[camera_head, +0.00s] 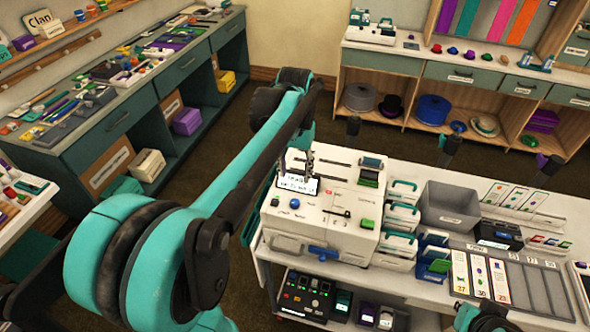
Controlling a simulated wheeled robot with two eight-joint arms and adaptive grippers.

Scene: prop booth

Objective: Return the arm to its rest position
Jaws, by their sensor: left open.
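My left arm reaches from the lower left up to the middle of the view, its elbow raised and its forearm bent down. My left gripper (309,161) hangs over the back left part of a white machine (325,215), close to its small display (298,185). Its jaws are small and dark here, and I see nothing held between them. I cannot tell whether the fingertips touch the machine. A teal and black piece of my own body shows at the bottom edge, right of centre; no right gripper fingers are visible.
The white table (410,285) also carries a grey bin (450,206), teal-handled boxes (402,215) and card trays (515,283). A cluttered workbench (120,85) stands left, and shelves with hats (485,126) stand at the back. Brown floor lies open between them.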

